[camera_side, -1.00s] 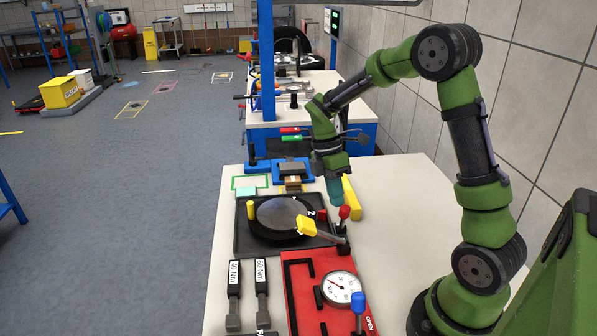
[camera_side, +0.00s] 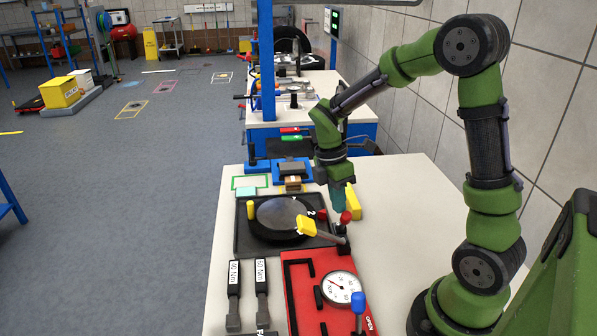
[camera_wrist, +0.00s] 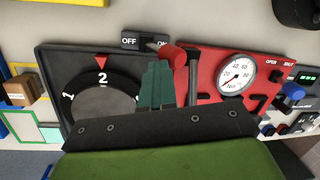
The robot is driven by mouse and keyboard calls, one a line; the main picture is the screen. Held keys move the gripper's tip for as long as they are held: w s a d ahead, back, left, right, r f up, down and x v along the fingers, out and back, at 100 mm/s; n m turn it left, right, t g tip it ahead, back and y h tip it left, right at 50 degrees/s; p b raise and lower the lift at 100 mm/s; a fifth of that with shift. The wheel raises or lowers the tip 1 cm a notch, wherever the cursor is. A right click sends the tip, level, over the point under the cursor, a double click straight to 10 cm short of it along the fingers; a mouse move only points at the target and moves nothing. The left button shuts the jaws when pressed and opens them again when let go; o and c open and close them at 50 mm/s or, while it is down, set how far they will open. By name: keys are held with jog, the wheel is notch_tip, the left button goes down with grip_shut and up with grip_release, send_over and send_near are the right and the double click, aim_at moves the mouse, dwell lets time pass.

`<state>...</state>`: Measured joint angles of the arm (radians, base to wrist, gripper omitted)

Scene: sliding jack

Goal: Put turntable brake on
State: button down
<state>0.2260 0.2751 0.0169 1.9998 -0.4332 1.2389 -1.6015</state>
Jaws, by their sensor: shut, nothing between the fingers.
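The turntable (camera_side: 280,215) is a dark disc in a black tray. In the wrist view the disc (camera_wrist: 102,103) shows the numbers 1 and 2, with a red pointer (camera_wrist: 101,57) at 2. A lever with a red ball knob (camera_side: 346,217) stands at the tray's right edge. In the wrist view its knob (camera_wrist: 173,56) is beside a plate (camera_wrist: 144,42) marked OFF and ON, nearer ON. My gripper (camera_side: 339,208) is shut and empty, its tips pointing down just beside the red knob. I cannot tell whether they touch it.
A grey arm with a yellow end (camera_side: 306,227) reaches over the tray near the lever. A red panel (camera_side: 300,280) with a dial gauge (camera_side: 338,287) and a blue knob (camera_side: 358,301) lies in front. The table to the right is clear.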

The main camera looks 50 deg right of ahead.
jog(key=w+r, duration=0.5)
jog(key=r, duration=0.7)
jog(key=s+a+r+m+t+y, duration=0.2)
jog(key=s+a+m+t, duration=0.7)
jog(key=m, duration=0.7)
jog(key=shift+s+a+r+m, duration=0.25)
jog(key=shift+s+a, duration=1.05)
jog(key=shift+s, duration=0.8)
